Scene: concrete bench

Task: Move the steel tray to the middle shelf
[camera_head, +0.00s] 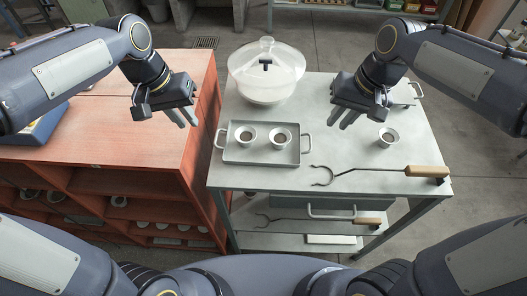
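A grey steel tray (262,161) with a handle at each end lies on the left front of the bench top. Two small cups (246,136) with dark contents stand in it. My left gripper (183,118) is up and to the left of the tray, apart from it, its two fingers parted and empty. My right gripper (343,118) is above the bench, up and to the right of the tray, also parted and empty. Under the bench top, a shelf (292,226) holds a second long tool (330,220); a handled grey part (345,204) shows above it.
A lidded translucent pot (266,72) stands behind the tray. A single cup (388,137) and wooden-handled tongs (385,171) are on the right. Another handled tray (405,94) is partly hidden by my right arm. A red cabinet (100,130) adjoins the bench on the left.

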